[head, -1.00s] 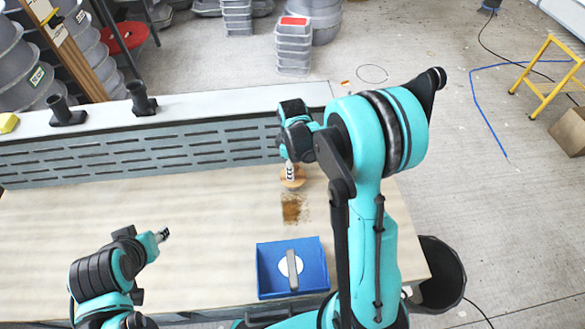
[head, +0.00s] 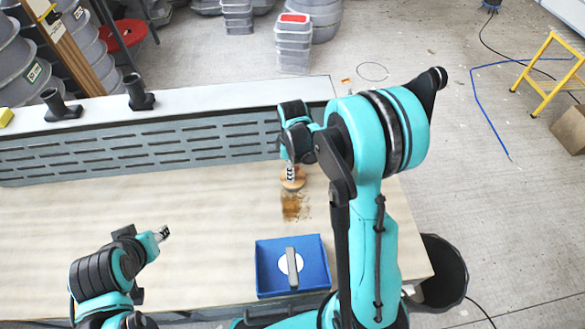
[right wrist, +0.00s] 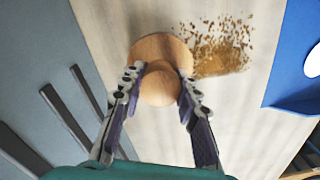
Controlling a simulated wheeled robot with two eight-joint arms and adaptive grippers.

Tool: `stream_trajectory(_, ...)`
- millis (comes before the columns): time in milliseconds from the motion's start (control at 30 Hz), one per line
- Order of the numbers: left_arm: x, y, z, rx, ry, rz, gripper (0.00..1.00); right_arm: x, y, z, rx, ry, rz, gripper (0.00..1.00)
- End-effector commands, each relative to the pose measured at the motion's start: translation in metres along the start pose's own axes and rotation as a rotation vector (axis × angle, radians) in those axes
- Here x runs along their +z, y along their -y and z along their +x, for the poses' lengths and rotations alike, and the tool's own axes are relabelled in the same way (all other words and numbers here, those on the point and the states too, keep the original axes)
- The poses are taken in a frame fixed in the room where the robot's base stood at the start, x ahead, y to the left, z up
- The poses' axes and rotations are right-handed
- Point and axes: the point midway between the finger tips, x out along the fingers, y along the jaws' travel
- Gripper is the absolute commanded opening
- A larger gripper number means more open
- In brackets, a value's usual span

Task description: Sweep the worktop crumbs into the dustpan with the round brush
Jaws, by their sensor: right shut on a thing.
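The round brush (head: 293,182) has a wooden body and a round knob. My right gripper (head: 290,172) is shut on the knob, and the brush is upright at or just above the worktop (head: 150,215). In the right wrist view both fingers of the gripper (right wrist: 159,84) flank the knob of the brush (right wrist: 160,48). Brown crumbs (head: 294,207) lie just in front of the brush and also show in the right wrist view (right wrist: 222,52). The blue dustpan (head: 265,275) lies nearer me, beyond the crumbs. My left gripper (head: 163,234) is empty over the left worktop; its finger gap is unclear.
A slotted grey panel (head: 150,148) with a light ledge runs along the worktop's back. A black bin (head: 445,275) stands on the floor at the right. The middle and left of the worktop are clear.

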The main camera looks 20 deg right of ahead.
Motion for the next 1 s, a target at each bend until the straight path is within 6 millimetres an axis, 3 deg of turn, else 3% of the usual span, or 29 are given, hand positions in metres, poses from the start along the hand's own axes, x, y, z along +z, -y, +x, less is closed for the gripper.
stream_trajectory(1000,0.004,0.000,0.005,0.000,0.000,0.000,0.40,0.021,0.049,0.002,-0.002,0.001,-0.001,0.04)
